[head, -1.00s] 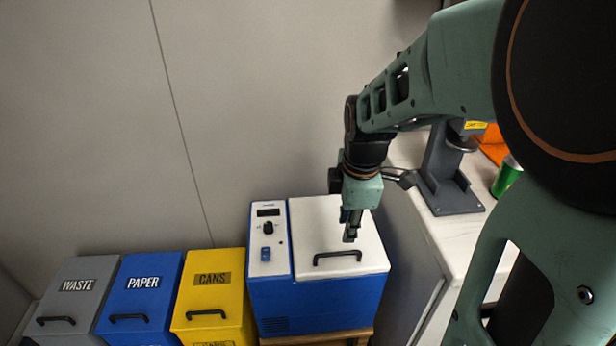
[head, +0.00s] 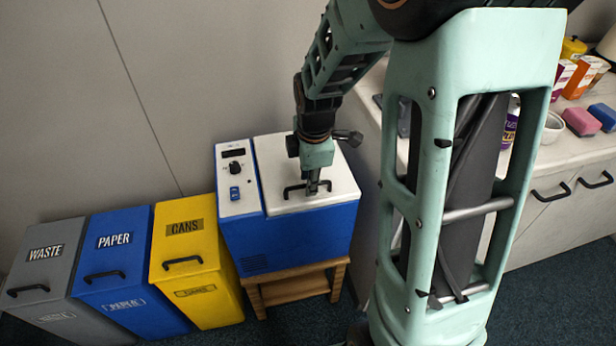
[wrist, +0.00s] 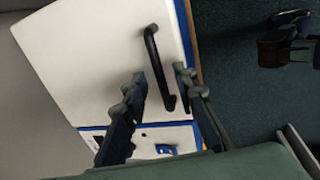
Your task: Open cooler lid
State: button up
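The cooler (head: 300,235) is a blue box with a white lid (head: 275,153) and a white control panel (head: 236,178) on its left. The lid is shut. A black bar handle (head: 293,191) runs along the lid's front part. My gripper (head: 312,190) points down at the handle's right part. In the wrist view the handle (wrist: 152,62) lies between the two spread fingers of my gripper (wrist: 160,86), with gaps visible on both sides. Whether the fingertips are down at handle height is hard to tell.
The cooler stands on a wooden stool (head: 292,287). Grey, blue and yellow (head: 195,260) lidded bins stand to its left. A white counter (head: 545,160) with a bowl (head: 553,127), sponges and boxes is at the right. A wall is close behind.

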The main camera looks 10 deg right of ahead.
grip_shut()
jog(key=shift+r, duration=0.15)
dwell(0.4)
